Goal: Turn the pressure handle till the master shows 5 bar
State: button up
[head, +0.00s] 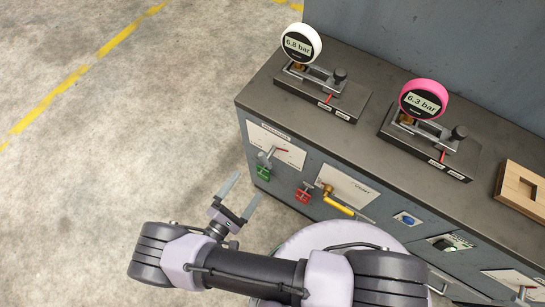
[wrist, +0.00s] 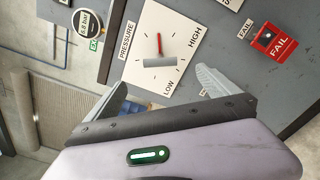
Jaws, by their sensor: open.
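The pressure handle (head: 265,155) is on a white plate at the left of the bench front. In the wrist view the handle (wrist: 160,62) is a grey bar with a red pointer, on a dial marked LOW, HIGH and PRESSURE. A white-rimmed gauge (head: 300,43) reads 6.8 bar and a pink-rimmed gauge (head: 423,99) reads 6.3 bar. I cannot read which is the master. My gripper (head: 241,196) is open and empty, in front of the panel and apart from the handle. In the wrist view its fingers (wrist: 164,82) point toward the dial, one at each side.
A yellow lever (head: 339,205) projects from the panel further right. A wooden frame (head: 521,190) lies on the bench top. The floor (head: 90,150) at left is clear.

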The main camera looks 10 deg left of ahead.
aim_at(268, 156)
jog(key=b+x, duration=0.1)
jog(key=x, duration=1.2)
jog(key=shift+w+d+b, duration=0.15)
jog(key=shift+b, duration=0.2)
jog(key=shift+c, duration=0.2)
jog(key=c, duration=1.2)
jog(key=shift+n, duration=0.3)
jog(key=n+b, duration=0.2)
jog(key=n, duration=0.3)
jog(key=shift+b, duration=0.3)
jog(key=n+b, duration=0.1)
jog(key=n, duration=0.5)
jog(key=shift+n, duration=0.3)
